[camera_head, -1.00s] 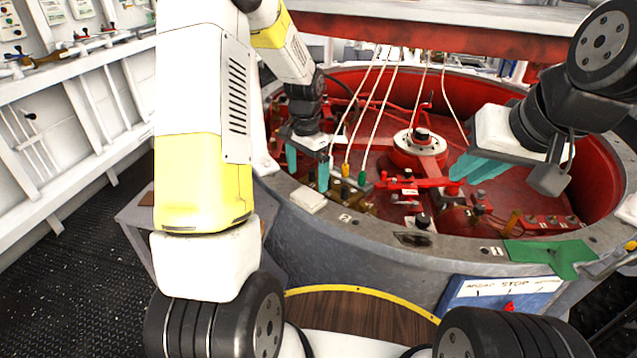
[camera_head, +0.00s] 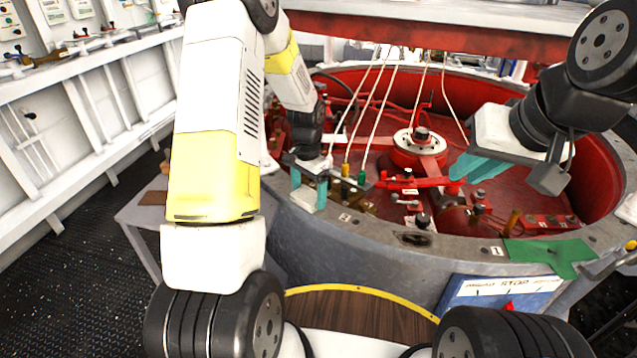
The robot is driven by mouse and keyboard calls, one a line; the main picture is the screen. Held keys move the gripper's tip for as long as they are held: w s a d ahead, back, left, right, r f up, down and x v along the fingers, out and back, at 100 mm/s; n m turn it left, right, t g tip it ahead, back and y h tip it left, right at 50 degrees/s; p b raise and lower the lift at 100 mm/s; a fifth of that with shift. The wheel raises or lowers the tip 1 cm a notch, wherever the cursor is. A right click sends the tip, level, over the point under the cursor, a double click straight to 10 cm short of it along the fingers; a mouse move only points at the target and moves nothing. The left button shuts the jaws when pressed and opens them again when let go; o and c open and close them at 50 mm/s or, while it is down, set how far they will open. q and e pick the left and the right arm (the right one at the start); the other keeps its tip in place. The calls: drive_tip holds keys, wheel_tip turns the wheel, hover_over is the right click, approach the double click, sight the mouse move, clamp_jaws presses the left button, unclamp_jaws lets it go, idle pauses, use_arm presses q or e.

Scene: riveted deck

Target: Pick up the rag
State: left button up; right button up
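A small white folded piece (camera_head: 307,199), which may be the rag, lies on the grey rim of the round red well. My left gripper (camera_head: 308,188) is right over it, with its teal fingers apart, one on each side. I cannot tell whether the fingers touch it. A green cloth-like piece (camera_head: 548,254), which could also be a rag, lies flat over the rim at the right. My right gripper (camera_head: 472,168) hangs over the well, away from both pieces. Its teal fingers overlap in this view, so its opening is unclear.
The rim (camera_head: 375,232) carries number plates and a dark slot. Inside the red well (camera_head: 350,95) are brass and coloured fittings and several hanging cords. A grey side table (camera_head: 138,213) stands left of the well.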

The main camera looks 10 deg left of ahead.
sight(309, 194)
use_arm(q)
drive_tip(key=c, duration=0.5)
drive_tip(key=shift+c, duration=0.2)
drive_tip(key=shift+r, duration=0.1)
drive_tip(key=shift+r, duration=0.6)
wheel_tip(309, 194, up, 2)
drive_tip(key=shift+r, duration=0.15)
drive_tip(key=s+d, duration=0.3)
drive_tip(key=s, duration=0.4)
drive_tip(key=s+d+r, duration=0.1)
drive_tip(key=s+d, duration=0.2)
drive_tip(key=s, duration=0.5)
drive_tip(key=shift+r, duration=0.15)
